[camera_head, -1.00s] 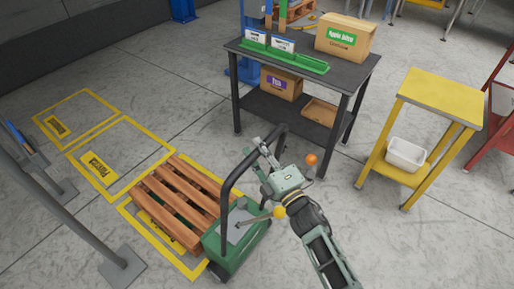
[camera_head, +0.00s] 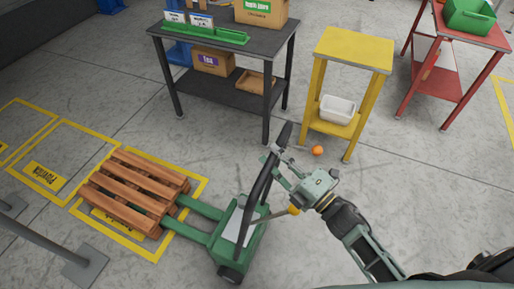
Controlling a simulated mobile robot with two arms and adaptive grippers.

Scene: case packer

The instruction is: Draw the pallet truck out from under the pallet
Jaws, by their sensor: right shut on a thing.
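The green pallet truck (camera_head: 238,237) stands on the floor at the lower middle. Its two green forks (camera_head: 197,220) show bare between its body and the pallet; whether the tips are still under the pallet is hidden. The wooden pallet (camera_head: 133,192) lies in a yellow-outlined floor bay to the left. My right gripper (camera_head: 281,160) is shut on the truck's dark handle (camera_head: 265,181) near its top. The handle leans to the right. My left gripper is not in view.
A dark table (camera_head: 262,94) with boxes stands behind. A yellow stand (camera_head: 351,56) with a white bin (camera_head: 338,108) and a red stand (camera_head: 462,43) are to the right. An orange ball (camera_head: 317,150) lies near the yellow stand. A grey post base (camera_head: 86,264) is lower left. Floor right of the truck looks clear.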

